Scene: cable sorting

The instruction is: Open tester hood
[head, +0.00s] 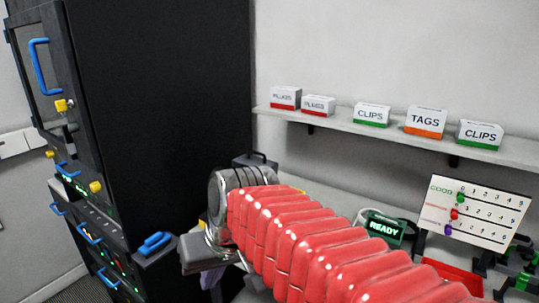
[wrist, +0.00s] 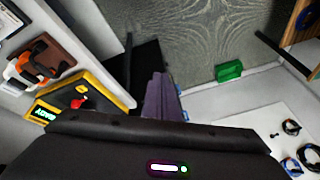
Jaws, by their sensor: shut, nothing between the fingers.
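A small device with a lit green READY display (head: 384,228) stands on the bench, partly hidden behind my red-sleeved arm. In the wrist view a yellow-and-black unit (wrist: 85,92) with a red knob and a READY display lies at the left. It looks like the tester; I cannot make out clearly which part is its hood or how that stands. My gripper (wrist: 158,80) shows as purple fingers in the wrist view, shut and empty, to the right of the yellow unit and apart from it. In the head view the gripper (head: 212,278) points down, mostly hidden by my wrist.
A tall black cabinet (head: 160,100) with blue handles stands at the left. A wall shelf (head: 345,124) holds several labelled boxes. A counting board (head: 478,213) stands at the right. In the wrist view a white surface (wrist: 250,118) with coiled cables and a green block (wrist: 229,71) are at the right.

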